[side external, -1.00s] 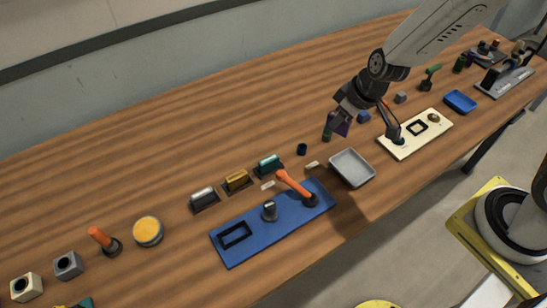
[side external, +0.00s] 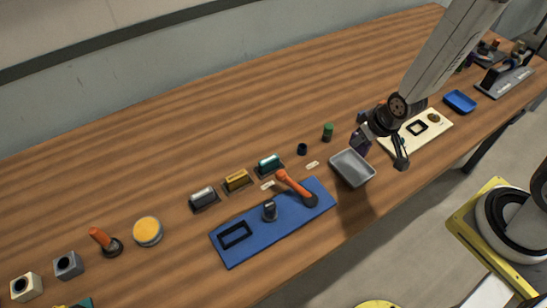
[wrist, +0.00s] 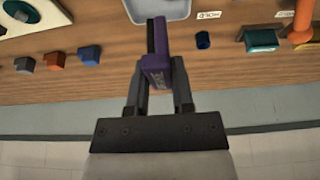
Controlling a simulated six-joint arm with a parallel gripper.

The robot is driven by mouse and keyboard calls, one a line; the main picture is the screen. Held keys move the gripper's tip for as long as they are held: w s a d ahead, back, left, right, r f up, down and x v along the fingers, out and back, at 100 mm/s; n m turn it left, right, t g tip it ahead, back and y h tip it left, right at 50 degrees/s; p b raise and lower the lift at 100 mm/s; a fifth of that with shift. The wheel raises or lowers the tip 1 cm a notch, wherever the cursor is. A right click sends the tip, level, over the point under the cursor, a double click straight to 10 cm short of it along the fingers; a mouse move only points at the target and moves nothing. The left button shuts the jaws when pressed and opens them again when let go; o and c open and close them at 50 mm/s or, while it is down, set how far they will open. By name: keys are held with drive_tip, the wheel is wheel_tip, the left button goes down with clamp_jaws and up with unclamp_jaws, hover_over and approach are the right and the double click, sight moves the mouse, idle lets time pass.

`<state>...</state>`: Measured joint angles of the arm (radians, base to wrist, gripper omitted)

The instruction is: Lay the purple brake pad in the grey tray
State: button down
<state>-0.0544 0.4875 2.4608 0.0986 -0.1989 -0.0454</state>
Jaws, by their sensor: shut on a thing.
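The purple brake pad (wrist: 156,66) is between the fingers of my gripper (wrist: 158,85), which is shut on it. In the side view the pad (side external: 361,141) shows as a small dark purple shape below my gripper (side external: 368,135), at the right of the grey tray's far edge. The grey tray (side external: 345,176) looks empty in the side view. Part of the tray (wrist: 160,12) also shows at the top of the wrist view, beyond the pad. The pad appears held above the table; its exact height is hard to tell.
A cream board (side external: 437,138) lies right of the tray, and a blue board (side external: 240,255) with an orange-handled tool (side external: 296,188) lies left. A green-topped cylinder (side external: 327,132) and a dark blue cup (side external: 302,149) stand behind the tray. The table's front edge is close.

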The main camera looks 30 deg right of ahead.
sight(358, 150)
drive_tip(key=shift+f, duration=0.1)
drive_tip(key=shift+f, duration=1.95)
drive_tip(key=shift+f, duration=0.15)
drive_tip(key=shift+f, duration=1.85)
drive_tip(key=shift+f, duration=0.15)
drive_tip(key=shift+c, duration=2.4)
unclamp_jaws()
drive_tip(key=v, duration=0.8)
